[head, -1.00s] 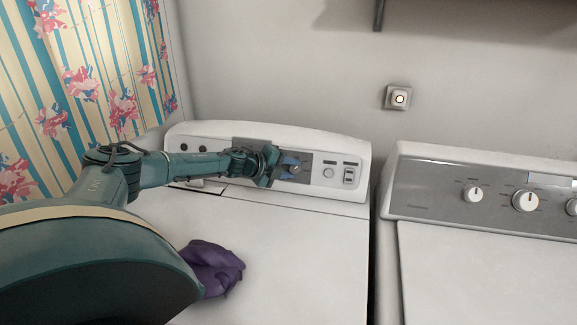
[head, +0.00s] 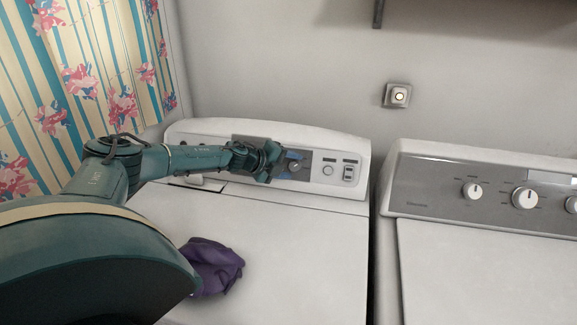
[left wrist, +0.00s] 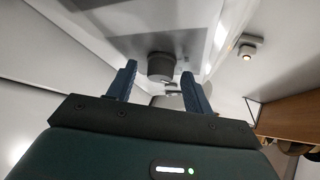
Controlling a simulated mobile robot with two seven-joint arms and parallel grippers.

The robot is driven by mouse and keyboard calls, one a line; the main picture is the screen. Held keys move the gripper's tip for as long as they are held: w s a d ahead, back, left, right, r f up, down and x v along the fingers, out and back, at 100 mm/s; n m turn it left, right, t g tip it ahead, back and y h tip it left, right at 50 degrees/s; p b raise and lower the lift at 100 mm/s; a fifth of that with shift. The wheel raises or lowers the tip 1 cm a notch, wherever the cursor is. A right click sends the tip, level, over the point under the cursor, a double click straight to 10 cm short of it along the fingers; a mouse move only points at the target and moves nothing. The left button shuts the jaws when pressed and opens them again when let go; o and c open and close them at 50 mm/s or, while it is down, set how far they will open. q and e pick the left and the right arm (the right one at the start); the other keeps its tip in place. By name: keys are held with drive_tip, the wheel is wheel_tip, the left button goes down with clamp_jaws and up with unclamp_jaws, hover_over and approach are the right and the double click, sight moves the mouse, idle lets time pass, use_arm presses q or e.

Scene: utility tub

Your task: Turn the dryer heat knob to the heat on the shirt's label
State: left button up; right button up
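A round grey knob (head: 295,167) sits on the grey control panel of the left white machine (head: 300,225). It also shows in the left wrist view (left wrist: 160,66), just beyond my fingertips and between their lines. My left gripper (head: 281,167) is in front of the panel, beside the knob in the head view. Its two blue fingers are apart and empty in the left wrist view (left wrist: 158,78). A crumpled purple cloth (head: 215,266), which may be the shirt, lies on the machine's top. No label can be read on it. My right gripper is not in view.
A second white machine with a grey panel (head: 440,190) and several knobs stands at the right, past a narrow gap. A small square wall fitting (head: 397,96) is above. A striped floral curtain (head: 90,80) hangs at the left.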

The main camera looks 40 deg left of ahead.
use_arm(q)
drive_tip(key=v, duration=1.3)
drive_tip(key=shift+b, duration=0.4)
drive_tip(key=shift+s, duration=0.1)
